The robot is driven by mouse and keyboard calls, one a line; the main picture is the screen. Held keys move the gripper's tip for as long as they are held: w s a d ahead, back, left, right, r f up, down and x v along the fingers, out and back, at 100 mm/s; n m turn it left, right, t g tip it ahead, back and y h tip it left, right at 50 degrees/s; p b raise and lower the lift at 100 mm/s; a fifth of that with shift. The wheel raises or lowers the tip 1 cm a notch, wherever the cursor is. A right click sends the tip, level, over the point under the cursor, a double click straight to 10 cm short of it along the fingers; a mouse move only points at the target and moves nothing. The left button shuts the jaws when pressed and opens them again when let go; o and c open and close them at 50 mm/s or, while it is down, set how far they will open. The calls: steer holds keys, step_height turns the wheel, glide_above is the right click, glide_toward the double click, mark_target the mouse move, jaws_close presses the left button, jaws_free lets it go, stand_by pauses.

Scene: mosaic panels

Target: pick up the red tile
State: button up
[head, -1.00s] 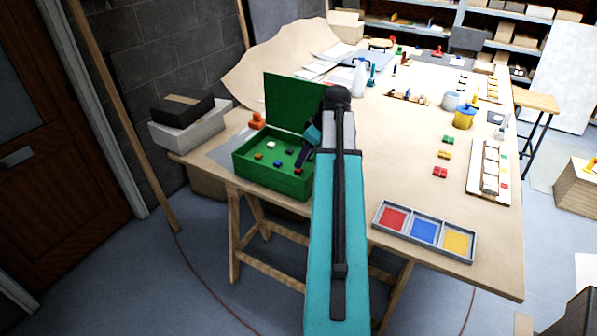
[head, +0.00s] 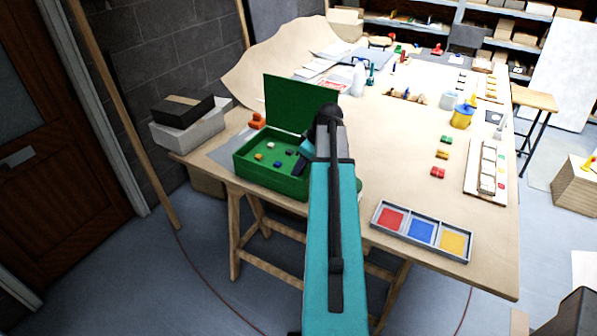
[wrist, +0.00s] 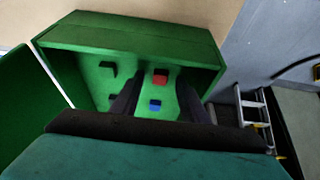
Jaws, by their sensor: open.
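The open green box (head: 262,182) stands at the near left corner of the table, its lid raised at the back. In the wrist view, the red tile (wrist: 160,76) lies on the green floor of the box (wrist: 130,40), with a blue tile (wrist: 155,105) nearer to my wrist. My gripper (wrist: 158,92) is open and empty. Its two dark fingers stand apart on either side of the red and blue tiles in that view. In the head view, my gripper (head: 302,160) reaches into the right part of the box and I cannot make out the red tile there.
More small tiles lie in the box, including a white one (head: 270,146). A tray (head: 377,226) with red, blue and yellow compartments lies at the table's front. Red pieces (head: 437,172) lie behind it. An orange object (head: 257,121) stands left of the lid.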

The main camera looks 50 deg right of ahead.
steer(key=shift+c, duration=0.2)
jaws_close()
steer(key=shift+r, duration=0.1)
stand_by(0.4)
step_height(320, 180, up, 10)
steer(key=b, duration=0.3)
stand_by(0.5)
stand_by(0.5)
